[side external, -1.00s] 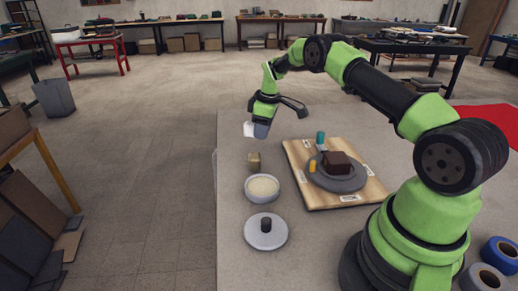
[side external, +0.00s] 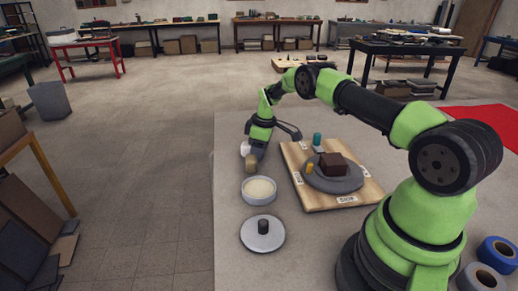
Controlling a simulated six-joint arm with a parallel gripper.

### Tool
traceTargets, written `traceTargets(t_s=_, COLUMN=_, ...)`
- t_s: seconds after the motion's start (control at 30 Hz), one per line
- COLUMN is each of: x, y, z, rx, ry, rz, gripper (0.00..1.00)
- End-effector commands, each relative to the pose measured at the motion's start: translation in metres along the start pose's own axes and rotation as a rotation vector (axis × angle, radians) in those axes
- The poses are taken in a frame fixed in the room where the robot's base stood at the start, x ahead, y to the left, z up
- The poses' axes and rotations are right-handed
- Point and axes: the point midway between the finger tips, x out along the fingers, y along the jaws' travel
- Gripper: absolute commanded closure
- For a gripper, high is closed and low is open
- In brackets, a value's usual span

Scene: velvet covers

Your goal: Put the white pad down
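The white pad (side external: 245,148) is small and pale, at the left side of my gripper (side external: 252,152). My gripper points down and appears shut on the pad, though its fingertips are small and partly hidden. It is low over the far left part of the grey table, right by a small tan block (side external: 251,164). I cannot tell whether the pad touches the block or the table.
A bowl with pale contents (side external: 259,190) and a round grey lid with a dark knob (side external: 263,233) stand nearer. To the right, a wooden board (side external: 312,200) bears a grey disc (side external: 331,183), a brown block (side external: 333,164), and teal and yellow pieces.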

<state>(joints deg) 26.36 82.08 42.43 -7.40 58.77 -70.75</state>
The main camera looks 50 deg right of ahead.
Motion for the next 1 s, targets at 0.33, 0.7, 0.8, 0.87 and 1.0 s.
traceTargets(t_s=0.33, x=-0.011, y=0.001, z=-0.001, rx=0.0, ry=0.001, rz=0.001, gripper=0.56)
traceTargets(t_s=0.7, x=-0.088, y=0.001, z=-0.001, rx=0.0, ry=0.003, rz=0.003, gripper=0.56)
traceTargets(t_s=0.8, x=-0.105, y=0.001, z=-0.001, rx=0.0, ry=0.003, rz=0.001, gripper=0.56)
traceTargets(t_s=0.87, x=-0.112, y=0.001, z=-0.001, rx=-0.001, ry=0.002, rz=0.001, gripper=0.56)
traceTargets(t_s=1.0, x=-0.126, y=-0.001, z=-0.002, rx=0.002, ry=0.004, rz=0.003, gripper=0.56)
